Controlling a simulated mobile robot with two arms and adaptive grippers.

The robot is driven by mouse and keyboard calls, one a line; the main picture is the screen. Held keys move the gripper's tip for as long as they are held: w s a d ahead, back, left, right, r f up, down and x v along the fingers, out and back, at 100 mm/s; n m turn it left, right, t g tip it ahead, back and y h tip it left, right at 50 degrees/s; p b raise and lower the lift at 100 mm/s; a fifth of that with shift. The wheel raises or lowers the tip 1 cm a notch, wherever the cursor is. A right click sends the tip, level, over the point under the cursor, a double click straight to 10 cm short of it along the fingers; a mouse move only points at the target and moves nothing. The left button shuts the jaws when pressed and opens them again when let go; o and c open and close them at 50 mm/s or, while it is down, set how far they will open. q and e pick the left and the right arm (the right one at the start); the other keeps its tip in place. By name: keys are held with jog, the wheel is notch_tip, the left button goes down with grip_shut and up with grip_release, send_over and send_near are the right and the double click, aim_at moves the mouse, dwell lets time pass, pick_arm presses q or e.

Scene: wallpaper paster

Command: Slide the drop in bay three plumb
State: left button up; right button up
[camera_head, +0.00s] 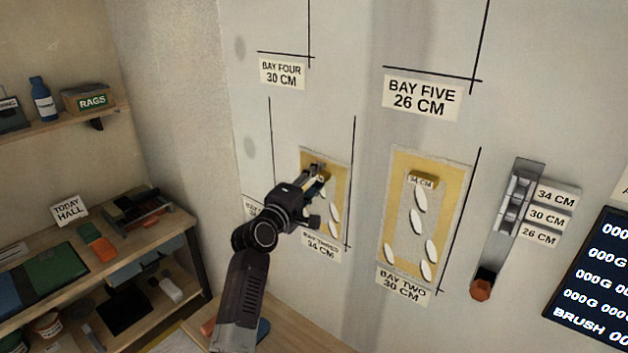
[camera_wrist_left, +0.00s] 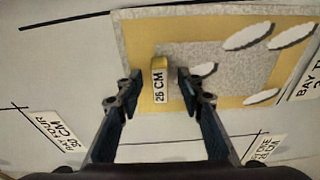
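The drop in bay three (camera_head: 342,176) is a wall panel with a yellow border, grey middle and white leaf shapes, above a label (camera_head: 321,246) reading 34 CM. Much of it is hidden behind my left gripper (camera_head: 318,176). In the left wrist view the drop (camera_wrist_left: 137,42) fills the upper right. Its yellow tab (camera_wrist_left: 160,78), with a label that looks like 26 CM, sits between the fingers of my left gripper (camera_wrist_left: 158,88). The fingers are open, with a gap on each side of the tab. My right gripper is not in view.
The bay two drop (camera_head: 458,190) hangs to the right, its tab marked 34 CM. Shelves (camera_head: 150,225) with supplies stand left. Black lines mark the wall beside the drops.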

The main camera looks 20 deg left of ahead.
pick_arm(q)
grip_shut()
jog(key=shift+a+n+p, duration=0.2)
jog(key=shift+n+p, duration=0.1)
jog(key=shift+p, duration=0.1)
dwell(0.8)
